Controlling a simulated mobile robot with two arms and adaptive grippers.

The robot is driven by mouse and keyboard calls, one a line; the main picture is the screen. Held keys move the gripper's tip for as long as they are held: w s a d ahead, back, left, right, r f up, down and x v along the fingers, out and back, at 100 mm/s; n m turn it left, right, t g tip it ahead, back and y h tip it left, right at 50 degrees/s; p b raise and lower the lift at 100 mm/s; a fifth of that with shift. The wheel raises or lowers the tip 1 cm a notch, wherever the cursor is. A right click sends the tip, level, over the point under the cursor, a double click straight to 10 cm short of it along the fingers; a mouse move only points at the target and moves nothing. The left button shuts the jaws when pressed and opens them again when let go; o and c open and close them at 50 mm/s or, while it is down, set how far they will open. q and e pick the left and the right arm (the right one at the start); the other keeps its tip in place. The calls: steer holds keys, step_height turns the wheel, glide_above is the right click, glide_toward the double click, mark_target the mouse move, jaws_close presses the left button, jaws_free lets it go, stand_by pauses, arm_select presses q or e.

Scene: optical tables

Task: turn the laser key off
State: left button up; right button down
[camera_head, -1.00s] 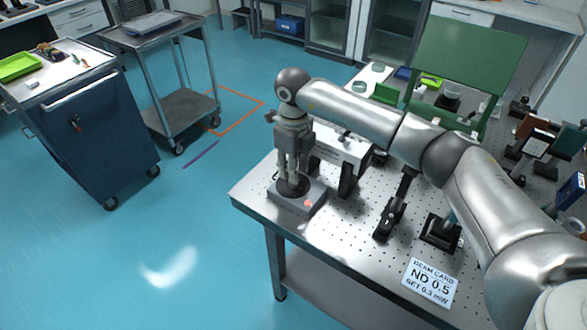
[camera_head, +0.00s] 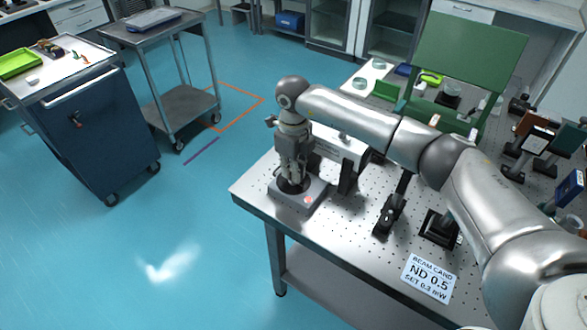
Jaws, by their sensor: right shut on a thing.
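The laser key box is a low grey box (camera_head: 312,200) at the near left corner of the optical table (camera_head: 350,238). A red lit spot shows on its front right part. A dark round piece (camera_head: 284,186) sits on its top. My right gripper (camera_head: 292,184) points straight down onto this piece, with its fingers closed in around it. The key itself is hidden between the fingers, so I cannot tell which way it is turned. My left gripper is not in view.
A white housing (camera_head: 340,147) on black mounts stands just behind the box. Black posts (camera_head: 390,214) and a card reading ND 0.5 (camera_head: 429,278) are to the right. A green panel (camera_head: 468,60) rises at the back. Blue floor lies left of the table.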

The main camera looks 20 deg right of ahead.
steer(key=n+b, duration=0.3)
steer(key=b, duration=0.1)
steer(key=shift+f+n, duration=0.2)
steer(key=shift+n, duration=0.2)
steer(key=n+b, duration=0.4)
steer(key=n, duration=0.1)
steer(key=shift+r, duration=0.1)
steer(key=n+b, duration=0.2)
steer(key=n, duration=0.3)
steer(key=shift+r+n+b, duration=0.15)
steer(key=shift+n+b, duration=0.65)
steer(key=shift+n, duration=1.3)
steer(key=c, duration=1.6)
jaws_free()
